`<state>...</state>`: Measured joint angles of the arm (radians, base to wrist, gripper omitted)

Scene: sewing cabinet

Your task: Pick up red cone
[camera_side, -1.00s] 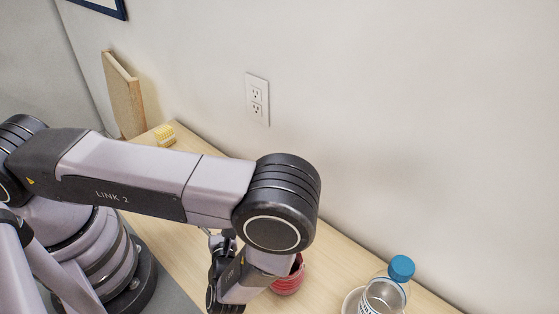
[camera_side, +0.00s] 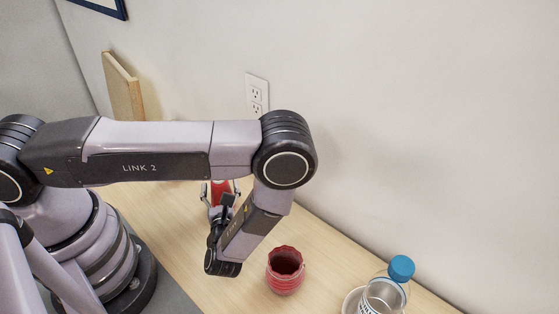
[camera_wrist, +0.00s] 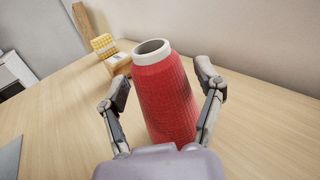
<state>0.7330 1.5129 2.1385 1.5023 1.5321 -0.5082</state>
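The red cone (camera_wrist: 165,100) is a tapered red spool with a white rim and a dark hollow top. In the wrist view it is between the two fingers of my gripper (camera_wrist: 163,75). The fingers are spread on either side of it, with a clear gap on the right and a narrow one on the left. Its lower end is hidden behind the gripper body. In the side view the red cone (camera_side: 221,188) shows partly between the fingers of my gripper (camera_side: 221,192), and the arm hides its upper part.
A red ribbed pot (camera_side: 285,276) stands on the wooden top (camera_side: 180,235). A clear bottle with a blue cap (camera_side: 401,268) stands front right.

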